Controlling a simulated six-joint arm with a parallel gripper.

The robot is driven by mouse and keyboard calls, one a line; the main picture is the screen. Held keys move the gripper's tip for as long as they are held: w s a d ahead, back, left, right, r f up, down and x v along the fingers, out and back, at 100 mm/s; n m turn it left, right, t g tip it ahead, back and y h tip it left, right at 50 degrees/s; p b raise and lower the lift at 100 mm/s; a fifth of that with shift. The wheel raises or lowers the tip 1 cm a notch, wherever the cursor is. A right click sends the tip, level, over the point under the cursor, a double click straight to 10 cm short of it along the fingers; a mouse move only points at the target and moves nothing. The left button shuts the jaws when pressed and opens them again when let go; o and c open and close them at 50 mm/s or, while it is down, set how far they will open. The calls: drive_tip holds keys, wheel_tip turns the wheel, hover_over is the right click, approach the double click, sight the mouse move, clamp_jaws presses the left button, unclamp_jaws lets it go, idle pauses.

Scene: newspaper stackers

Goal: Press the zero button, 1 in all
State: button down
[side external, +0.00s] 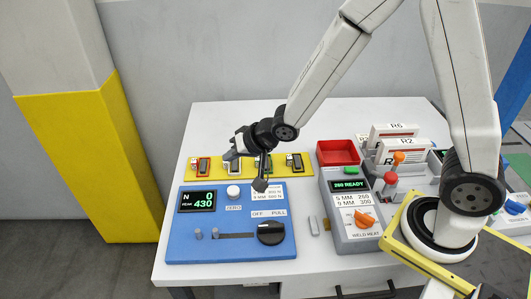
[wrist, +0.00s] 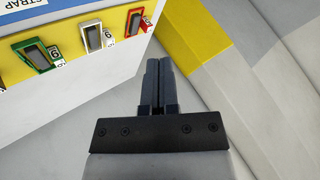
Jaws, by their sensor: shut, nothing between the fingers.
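The zero button (side external: 233,191) is a round white button on the blue panel (side external: 190,246), above a ZERO label (side external: 233,208). It looks uncovered in the side view. A dark display (side external: 198,201) left of it reads N 0 and PEAK 430. My gripper (side external: 230,155) is above and behind the button, over the yellow strip, apart from the button. In the wrist view my gripper (wrist: 160,82) has its two dark fingers together and empty, directed past the table edge toward the floor. The button is not in the wrist view.
The yellow strip (side external: 218,175) holds several small coloured devices. A black knob (side external: 270,233) and a slider (side external: 235,236) sit on the blue panel. Right of it stand a grey heat unit (side external: 345,238) and a red tray (side external: 338,152). The white table front is clear.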

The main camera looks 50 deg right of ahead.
sight(236, 191)
drive_tip(key=shift+f, duration=4.3)
drive_tip(key=shift+f, duration=0.95)
drive_tip(key=shift+r, duration=0.9)
drive_tip(key=shift+r, duration=0.1)
drive_tip(key=shift+r, duration=2.45)
